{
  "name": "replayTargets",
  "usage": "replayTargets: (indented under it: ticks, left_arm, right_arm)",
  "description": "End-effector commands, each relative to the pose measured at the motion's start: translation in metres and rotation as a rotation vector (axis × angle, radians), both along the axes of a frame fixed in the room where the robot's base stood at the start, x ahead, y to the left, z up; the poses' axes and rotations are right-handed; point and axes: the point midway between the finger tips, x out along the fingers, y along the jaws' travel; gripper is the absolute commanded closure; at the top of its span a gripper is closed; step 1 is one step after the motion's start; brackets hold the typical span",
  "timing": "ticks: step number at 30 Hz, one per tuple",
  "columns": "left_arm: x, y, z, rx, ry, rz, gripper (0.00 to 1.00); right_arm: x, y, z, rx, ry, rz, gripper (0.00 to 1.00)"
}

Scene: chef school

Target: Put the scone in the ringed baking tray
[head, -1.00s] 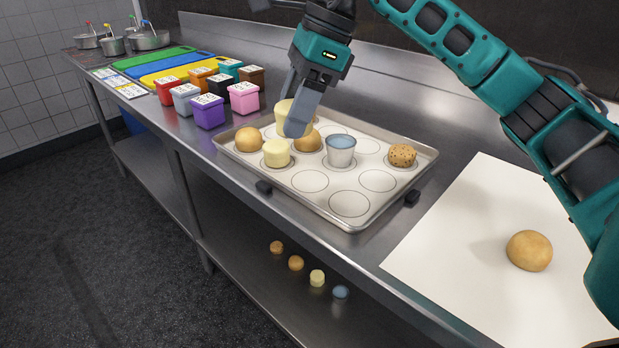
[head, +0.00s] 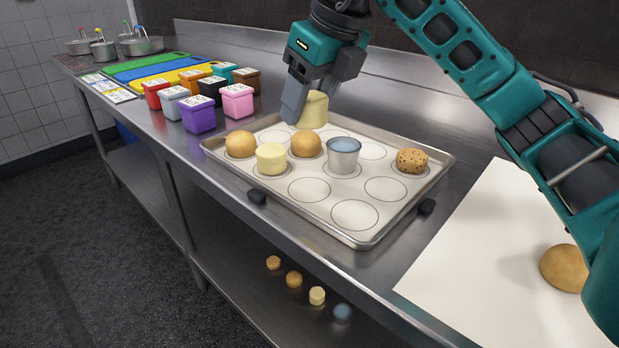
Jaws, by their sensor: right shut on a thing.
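The scone (head: 313,108) is a pale yellow, thick round piece. My right gripper (head: 305,103) is shut on it, near the back edge of the ringed baking tray (head: 287,208). One finger covers its left side. I cannot tell whether its underside touches the tray. A similar pale yellow piece (head: 271,159) sits in a front ring. Two golden rolls (head: 241,144) (head: 306,143), a metal cup with a blue top (head: 343,157) and a speckled ball (head: 411,160) also stand in the tray. Several rings are empty. My left gripper is not in view.
A golden roll (head: 562,268) lies on a white sheet (head: 470,255) at the right, partly behind my arm. Colored tubs (head: 198,115) and cutting boards (head: 150,68) stand at the left. Small pieces (head: 317,296) lie on the lower shelf (head: 250,285).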

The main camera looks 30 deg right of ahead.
Motion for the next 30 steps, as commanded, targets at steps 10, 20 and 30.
replayTargets:
  ticks: [10,20,30]
  left_arm:
    - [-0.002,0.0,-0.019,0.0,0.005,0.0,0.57]
    - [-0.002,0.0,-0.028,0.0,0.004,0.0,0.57]
    - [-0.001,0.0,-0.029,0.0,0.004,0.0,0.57]
  right_arm:
    - [0.0,0.0,-0.07,-0.001,0.001,0.001,0.73]
    - [0.0,0.0,-0.106,-0.001,0.004,0.001,0.73]
    - [0.0,0.0,-0.115,0.0,-0.001,0.002,0.73]
